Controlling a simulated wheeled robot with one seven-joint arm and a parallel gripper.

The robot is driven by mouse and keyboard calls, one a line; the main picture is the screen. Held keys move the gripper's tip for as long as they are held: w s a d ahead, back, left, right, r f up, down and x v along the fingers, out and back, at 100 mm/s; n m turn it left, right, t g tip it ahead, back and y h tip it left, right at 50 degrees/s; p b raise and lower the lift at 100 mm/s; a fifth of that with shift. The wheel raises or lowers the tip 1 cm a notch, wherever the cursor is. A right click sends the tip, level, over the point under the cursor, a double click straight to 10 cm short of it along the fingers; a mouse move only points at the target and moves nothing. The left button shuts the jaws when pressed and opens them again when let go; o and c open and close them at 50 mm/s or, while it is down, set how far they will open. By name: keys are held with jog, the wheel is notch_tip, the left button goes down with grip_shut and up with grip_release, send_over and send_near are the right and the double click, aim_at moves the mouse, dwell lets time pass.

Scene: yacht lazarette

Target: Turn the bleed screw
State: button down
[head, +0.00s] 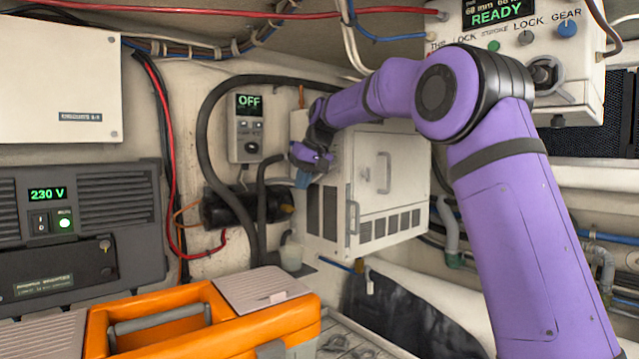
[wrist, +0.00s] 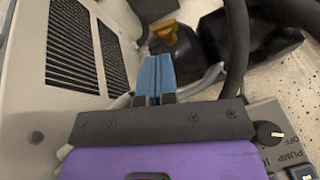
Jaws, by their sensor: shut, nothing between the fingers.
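The bleed screw appears to be the small yellow-orange winged piece (wrist: 164,32) on the end of a black cylinder in the wrist view. In the head view it shows as a small orange tip (head: 287,208) at the cylinder's right end. My gripper (wrist: 157,75) has its blue fingers together with nothing between them. In the wrist view the fingertips lie just below the yellow piece in the picture; I cannot tell how far short of it they are. In the head view my gripper (head: 302,179) is above and slightly right of the orange tip.
A light grey vented cabinet (head: 385,185) stands right beside my gripper. Dark hoses (head: 203,140) loop around the black cylinder (head: 228,207). A pump switch box reading OFF (head: 247,125) hangs above it. An orange toolbox (head: 260,325) stands in the foreground.

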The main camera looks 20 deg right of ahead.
jog(key=s+r, duration=0.1)
jog(key=s, duration=1.2)
jog(key=shift+a, duration=0.3)
jog(key=c, duration=1.8)
grip_release()
jog(key=shift+s+r, duration=0.1)
jog(key=shift+s, duration=0.1)
jog(key=o, duration=0.4)
jog(key=shift+s, duration=0.1)
jog(key=o, duration=0.4)
jog(key=w+d+f+t+h, duration=0.1)
jog(key=w+d+f+t, duration=0.1)
jog(key=d+f, duration=0.1)
jog(key=shift+f+h, duration=0.15)
jog(key=shift+h, duration=0.25)
jog(key=n+t+y, duration=0.4)
jog(key=n+t, duration=0.7)
jog(key=n, duration=0.1)
send_near(292, 210)
jog(key=x, duration=1)
jog(key=shift+w+a, duration=0.1)
jog(key=shift+w, duration=0.05)
